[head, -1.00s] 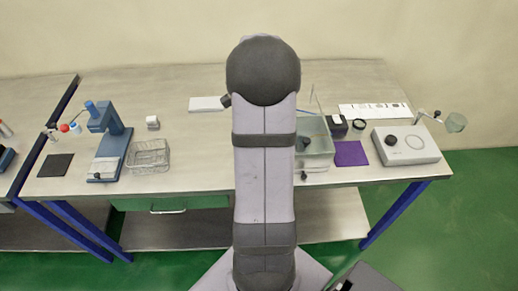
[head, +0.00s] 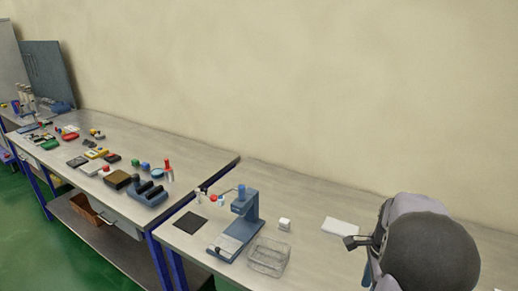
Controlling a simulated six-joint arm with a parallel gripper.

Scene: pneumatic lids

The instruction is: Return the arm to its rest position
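My arm (head: 430,250) fills the lower right corner of the head view, with its big dark rounded joint nearest the camera. A small dark part that looks like my gripper (head: 355,242) sticks out to the left of the arm, over the bench. It is small and partly covered by the arm, so I cannot tell whether its fingers are open or shut. I see nothing clearly held in it.
A blue press-like device (head: 243,212), a wire basket (head: 268,256), a small white block (head: 284,224) and a white sheet (head: 340,227) are on the near bench. A dark mat (head: 190,222) lies left. Another bench (head: 200,158) holds several small parts.

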